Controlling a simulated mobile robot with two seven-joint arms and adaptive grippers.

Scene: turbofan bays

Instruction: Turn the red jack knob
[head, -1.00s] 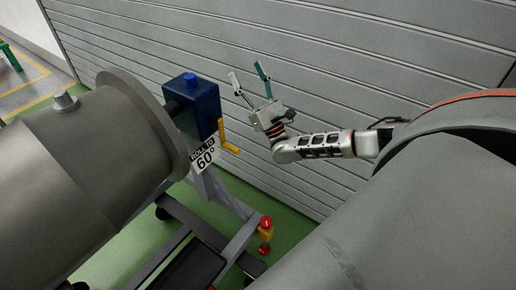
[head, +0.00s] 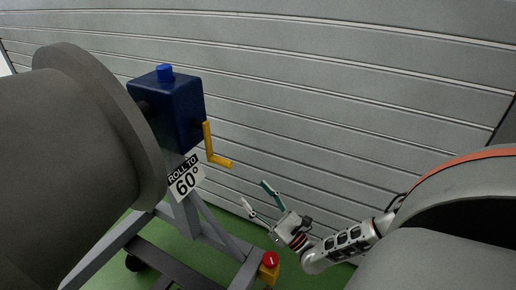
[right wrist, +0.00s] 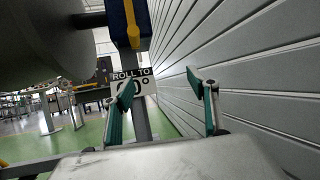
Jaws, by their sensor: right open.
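The red jack knob (head: 271,259) sits on top of a yellow jack body (head: 268,274) at the foot of the grey stand, low in the head view. My right gripper (head: 258,199) is open and empty, above and slightly left of the knob in that picture, with its fingers pointing up and left. In the right wrist view my gripper's two green-padded fingers (right wrist: 163,90) are spread apart with nothing between them. The knob does not show in the right wrist view. My left gripper is not in view.
A blue gearbox (head: 178,112) with a yellow crank handle (head: 214,152) is above the "ROLL TO 60°" sign (head: 187,181). A large grey cylinder (head: 60,160) fills the left. A slatted grey wall (head: 340,90) stands behind. Green floor (head: 225,214) shows around the stand (head: 222,240).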

